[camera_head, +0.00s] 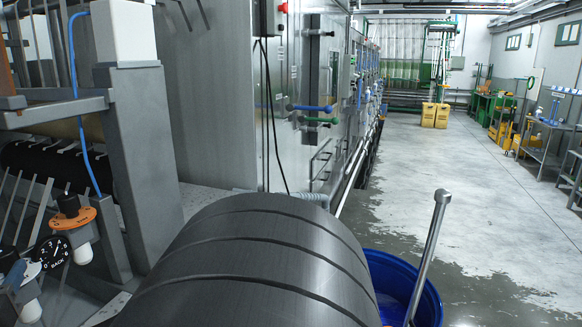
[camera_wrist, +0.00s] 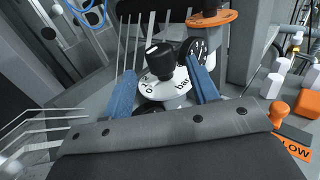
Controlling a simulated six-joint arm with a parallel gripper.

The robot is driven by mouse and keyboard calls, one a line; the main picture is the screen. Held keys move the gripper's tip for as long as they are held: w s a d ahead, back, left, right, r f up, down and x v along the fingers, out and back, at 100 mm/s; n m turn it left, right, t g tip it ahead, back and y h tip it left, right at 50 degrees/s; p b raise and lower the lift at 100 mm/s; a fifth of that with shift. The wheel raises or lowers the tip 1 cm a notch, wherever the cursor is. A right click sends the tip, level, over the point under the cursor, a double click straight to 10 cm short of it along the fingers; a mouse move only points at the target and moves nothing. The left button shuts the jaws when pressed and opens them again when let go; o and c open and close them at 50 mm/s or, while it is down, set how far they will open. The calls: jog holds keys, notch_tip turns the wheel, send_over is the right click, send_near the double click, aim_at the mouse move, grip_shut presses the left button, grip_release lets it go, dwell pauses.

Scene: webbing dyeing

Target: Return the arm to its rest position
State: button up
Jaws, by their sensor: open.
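My gripper (camera_wrist: 161,66) is open in the wrist view, with one blue finger on each side of a black knob (camera_wrist: 160,60). The knob sits on a white dial (camera_wrist: 165,90) marked "bar". Gaps show between the knob and both fingers, and nothing is held. How far the fingertips are from the dial along the view is hard to tell. In the head view the dial (camera_head: 31,272) shows only in part at the lower left edge, and most of my gripper is cut off or hidden there.
An orange disc (camera_head: 72,219) with a black knob and a round gauge (camera_head: 52,252) stand close by. Thin metal rods (camera_wrist: 45,125) lie left of my gripper; an orange knob (camera_wrist: 279,112) is right. A blue tub (camera_head: 428,290) stands on the partly wet floor. The aisle is open.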

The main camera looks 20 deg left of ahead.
jog(key=v, duration=1.2)
jog(key=x, duration=1.7)
jog(key=shift+w+a, duration=0.1)
jog(key=shift+w, duration=0.15)
jog(key=shift+a+m, duration=0.25)
jog(key=shift+m, duration=0.05)
jog(key=shift+m+t+h, duration=0.3)
jog(key=shift+t+h, duration=0.3)
jog(key=shift+h, duration=0.1)
jog(key=shift+s+d+h, duration=0.3)
jog(key=shift+s, duration=0.05)
jog(key=f+v, duration=0.1)
jog(key=v, duration=1.6)
notch_tip(320, 180, up, 6)
jog(key=m+g+y, duration=0.3)
jog(key=g, duration=0.1)
send_over(7, 271)
jog(key=s, duration=0.4)
jog(key=shift+s+d+f, duration=0.1)
jog(key=shift+d+f, duration=0.05)
jog(key=shift+d, duration=0.05)
